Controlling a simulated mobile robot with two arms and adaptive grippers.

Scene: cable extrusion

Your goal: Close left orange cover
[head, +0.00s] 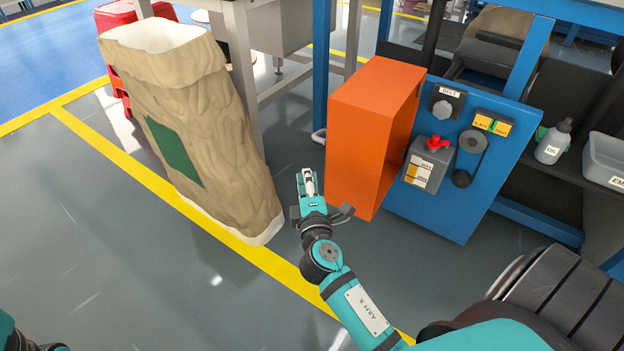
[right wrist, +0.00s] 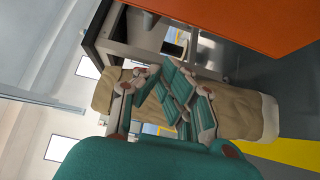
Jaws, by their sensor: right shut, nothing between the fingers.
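The orange cover (head: 365,125) is a box-like shape at the left end of the blue machine panel (head: 440,215). Whether it is fully against the machine frame is hard to tell. It also fills the top right of the right wrist view (right wrist: 240,18). My right gripper (head: 307,180) is shut and empty, just left of the cover's lower left side, with a small gap in the picture. Its fingers show in the right wrist view (right wrist: 178,100). My left gripper is out of view.
A large brown sack (head: 215,120) with a green patch stands left of my right gripper. The panel carries a red switch (head: 438,143) and a belt knob (head: 443,109). A bottle (head: 553,141) stands on a shelf at the right.

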